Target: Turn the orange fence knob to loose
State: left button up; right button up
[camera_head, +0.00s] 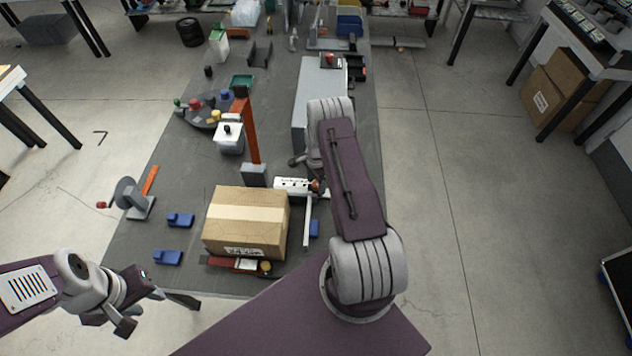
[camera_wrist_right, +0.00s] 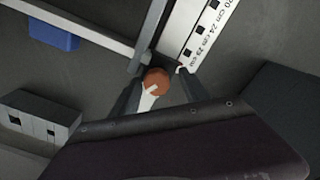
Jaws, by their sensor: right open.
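The orange fence knob (camera_wrist_right: 155,82) is round, with a pale pointer on it, and sits beside the end of a white ruler scale (camera_wrist_right: 198,32) in the right wrist view. In the head view the knob (camera_head: 316,186) is small and partly covered by my right arm. My right gripper (camera_wrist_right: 158,76) is open, with one finger on each side of the knob; I cannot tell whether they touch it. My left gripper (camera_head: 141,310) hangs at the lower left in the head view, off the bench edge, with its fingers apart and empty.
A cardboard box (camera_head: 246,222) stands on the grey bench left of the fence. A fence bar (camera_wrist_right: 80,22) and a blue block (camera_wrist_right: 54,36) are close by. An orange post (camera_head: 247,130) rises behind the box. Blue blocks (camera_head: 180,219) lie at the left.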

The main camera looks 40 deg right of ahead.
jog(key=shift+f, duration=0.15)
jog(key=shift+s+a, duration=0.2)
jog(key=shift+s, duration=0.1)
pick_arm(q)
jog(key=shift+s+a, duration=0.2)
jog(key=shift+s, duration=0.1)
pick_arm(e)
jog(key=shift+w, duration=0.1)
grip_shut()
pick_arm(q)
jog(key=shift+f+b, duration=0.25)
jog(key=shift+b, duration=0.05)
pick_arm(e)
jog(key=shift+n, duration=0.3)
jog(key=shift+n+b, duration=0.7)
jog(key=shift+n, duration=0.1)
pick_arm(q)
jog(key=shift+f+b, duration=1.05)
jog(key=shift+f, duration=0.65)
pick_arm(e)
jog(key=shift+n, duration=1.7)
grip_release()
jog(key=shift+d, duration=0.1)
